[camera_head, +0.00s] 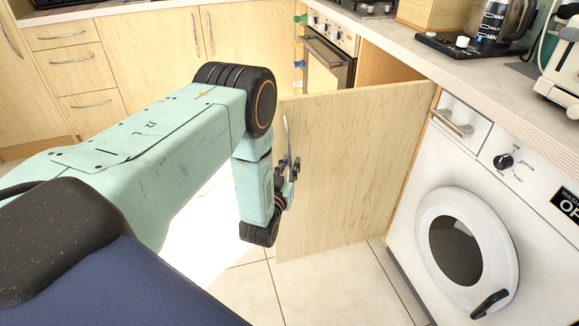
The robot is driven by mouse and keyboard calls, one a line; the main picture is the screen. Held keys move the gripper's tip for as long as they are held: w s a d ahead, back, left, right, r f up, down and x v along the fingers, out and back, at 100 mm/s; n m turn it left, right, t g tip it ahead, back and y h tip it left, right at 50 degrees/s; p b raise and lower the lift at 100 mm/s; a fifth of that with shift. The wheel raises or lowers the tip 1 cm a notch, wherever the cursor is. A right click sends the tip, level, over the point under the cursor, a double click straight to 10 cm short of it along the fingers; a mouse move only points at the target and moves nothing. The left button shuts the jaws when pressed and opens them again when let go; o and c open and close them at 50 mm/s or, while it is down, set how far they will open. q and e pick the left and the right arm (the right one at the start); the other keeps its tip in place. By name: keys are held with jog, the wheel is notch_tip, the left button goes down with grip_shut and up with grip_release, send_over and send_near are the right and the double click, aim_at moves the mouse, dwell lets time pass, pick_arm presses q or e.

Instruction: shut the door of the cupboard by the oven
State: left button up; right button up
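The cupboard door (345,165) is a pale wood panel standing open between the oven and the washing machine. Its right edge meets the units beside the washing machine, and its free edge points left into the room. The cupboard opening (388,66) shows above the door's top edge. A metal handle (286,132) is near the door's free edge. My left gripper (290,168) is at that edge, close by the lower part of the handle. Its fingers are small and dark, partly hidden by my wrist, so I cannot tell whether they grip the handle. My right gripper is out of view.
The oven (330,55) stands behind the door, below the worktop (400,45). The washing machine (480,210) is close on the right, its round door shut. Wooden drawers (75,70) line the back left. Tiled floor (330,290) is clear below the door.

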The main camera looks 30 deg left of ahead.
pick_arm(q)
jog(key=shift+c, duration=0.3)
grip_shut()
jog(key=shift+a, duration=0.1)
dwell(0.4)
